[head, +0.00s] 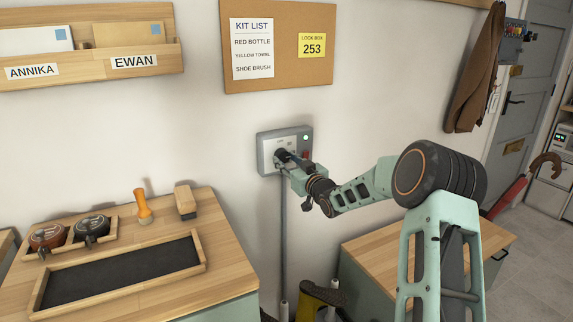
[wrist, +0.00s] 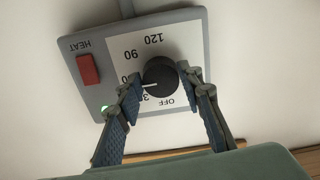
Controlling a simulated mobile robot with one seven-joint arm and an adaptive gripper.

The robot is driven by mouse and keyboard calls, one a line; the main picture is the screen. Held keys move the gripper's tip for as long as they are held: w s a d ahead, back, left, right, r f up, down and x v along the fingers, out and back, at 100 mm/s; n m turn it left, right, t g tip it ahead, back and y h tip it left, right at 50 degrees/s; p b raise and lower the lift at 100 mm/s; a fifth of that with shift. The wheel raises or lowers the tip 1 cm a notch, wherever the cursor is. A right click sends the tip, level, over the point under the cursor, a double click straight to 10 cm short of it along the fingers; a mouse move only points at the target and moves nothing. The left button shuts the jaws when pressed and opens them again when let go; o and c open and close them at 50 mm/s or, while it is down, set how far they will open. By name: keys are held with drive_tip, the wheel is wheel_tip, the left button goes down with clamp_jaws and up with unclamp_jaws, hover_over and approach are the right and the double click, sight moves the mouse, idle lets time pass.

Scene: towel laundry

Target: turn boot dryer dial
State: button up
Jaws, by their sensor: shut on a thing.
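The boot dryer's control panel (head: 268,142) is a grey box with a white face on the wall. In the wrist view the panel (wrist: 180,35) appears upside down, marked OFF, 90 and 120. Its round black dial (wrist: 160,74) has a white pointer line aimed left, towards the partly hidden marks between OFF and 90. My gripper (wrist: 159,80) is shut on the dial, one finger on each side. In the head view my gripper (head: 285,159) reaches the panel from the right and hides most of the dial.
A red HEAT switch (wrist: 88,69) and a lit green lamp (wrist: 104,108) sit beside the dial. A conduit (head: 284,230) runs down from the panel. A wooden bench (head: 225,240) with a tray stands left, and another wooden top (head: 375,252) lies below my arm.

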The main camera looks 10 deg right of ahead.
drive_tip(key=n+b, duration=0.4)
drive_tip(key=b, duration=0.1)
drive_tip(key=shift+f, duration=0.3)
drive_tip(key=n+b, duration=0.6)
drive_tip(key=b, duration=0.1)
drive_tip(key=shift+d+r, duration=0.1)
drive_tip(key=shift+r, duration=0.05)
drive_tip(key=n+b, duration=0.4)
drive_tip(key=shift+r+n, duration=0.15)
drive_tip(key=shift+n, duration=0.25)
drive_tip(key=shift+r+n+b, duration=0.2)
drive_tip(key=shift+n+b, duration=0.6)
drive_tip(key=shift+n, duration=1.5)
drive_tip(key=shift+c, duration=0.2)
drive_tip(key=o, duration=1.2)
drive_tip(key=shift+c, duration=0.2)
drive_tip(key=shift+s+d, duration=0.1)
drive_tip(key=v, duration=1.1)
drive_tip(key=shift+s, duration=0.35)
drive_tip(key=shift+d+r, duration=0.1)
